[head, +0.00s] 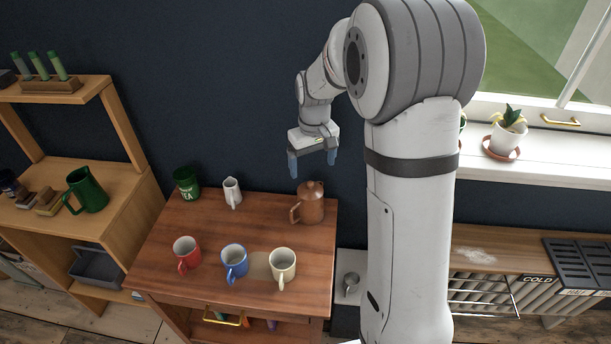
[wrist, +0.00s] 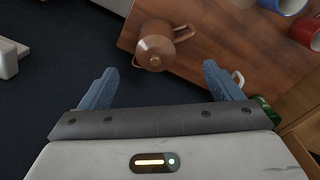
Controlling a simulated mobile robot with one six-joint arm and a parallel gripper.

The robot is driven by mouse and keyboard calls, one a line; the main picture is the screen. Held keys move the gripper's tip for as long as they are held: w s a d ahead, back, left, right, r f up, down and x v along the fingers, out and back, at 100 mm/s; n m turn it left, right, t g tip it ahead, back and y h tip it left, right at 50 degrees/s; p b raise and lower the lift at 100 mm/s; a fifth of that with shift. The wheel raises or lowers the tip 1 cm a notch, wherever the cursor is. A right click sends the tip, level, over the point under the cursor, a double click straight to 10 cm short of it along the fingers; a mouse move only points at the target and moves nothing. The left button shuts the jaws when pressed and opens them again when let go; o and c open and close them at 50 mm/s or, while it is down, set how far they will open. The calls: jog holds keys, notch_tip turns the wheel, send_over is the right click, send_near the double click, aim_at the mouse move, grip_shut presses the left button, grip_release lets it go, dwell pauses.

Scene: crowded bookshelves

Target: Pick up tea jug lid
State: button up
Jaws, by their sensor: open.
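The brown tea jug (head: 309,207) stands upright at the back right of the wooden table. Its lid (head: 310,188) sits on top, with a small knob. In the wrist view the jug (wrist: 170,25) shows from above, and its lid (wrist: 155,50) with the knob faces the camera. My gripper (head: 313,166) is open and empty, above the jug and apart from it. In the wrist view my gripper's blue fingers (wrist: 155,88) are spread wide, with the lid beyond them, roughly between them in the picture.
On the table (head: 215,219) stand a red mug (head: 187,252), a blue mug (head: 234,261), a cream mug (head: 283,266), a white creamer (head: 232,192) and a green tea tin (head: 187,183). A dark wall (head: 220,80) rises behind. A green jug (head: 87,190) stands on the left shelf.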

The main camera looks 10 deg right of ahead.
aim_at(311, 184)
jog(key=shift+n, duration=0.3)
jog(key=w+f, duration=0.1)
jog(key=f, duration=0.1)
jog(key=w+f, duration=0.1)
jog(key=w, duration=0.1)
jog(key=shift+w+f, duration=0.15)
jog(key=shift+f, duration=0.2)
jog(key=f, duration=0.4)
jog(key=f+p, duration=0.1)
jog(key=f, duration=0.2)
jog(key=shift+d+f, duration=0.2)
jog(key=shift+f, duration=0.2)
jog(key=c, duration=1.3)
jog(key=shift+c, duration=0.2)
